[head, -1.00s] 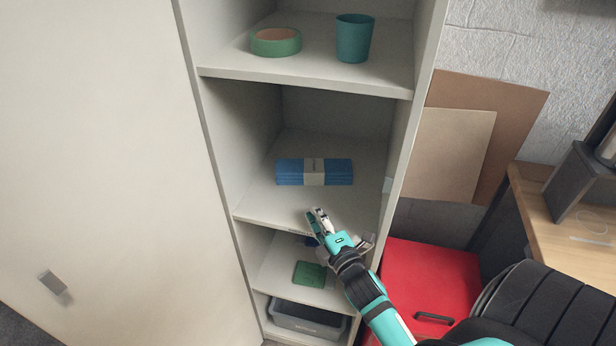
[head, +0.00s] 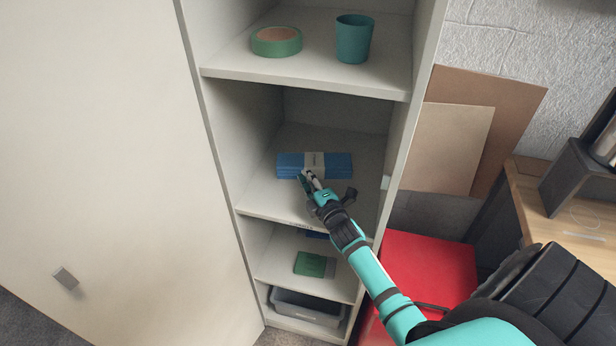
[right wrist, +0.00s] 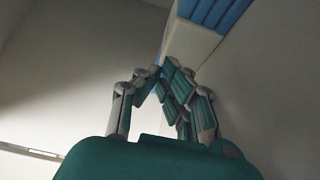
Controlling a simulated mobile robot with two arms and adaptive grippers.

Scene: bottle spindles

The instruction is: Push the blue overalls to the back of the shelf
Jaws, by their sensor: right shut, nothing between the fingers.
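The blue overalls (head: 335,160) lie as a folded blue bundle with a pale grey band around the middle, on the middle shelf (head: 262,200). Bare shelf shows behind them. My right gripper (head: 308,178) is shut and empty, with its fingertips at the front of the bundle near the band. I cannot tell whether it touches. In the right wrist view the shut fingers (right wrist: 172,75) point toward the blue and grey bundle (right wrist: 205,25). My left gripper is not in view.
The shelf above holds a green tape roll (head: 277,41) and a teal cup (head: 354,38). Below are a green item (head: 312,264) and a grey bin (head: 306,307). Cabinet side walls bound the shelf. A red cabinet (head: 430,270) stands to the right.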

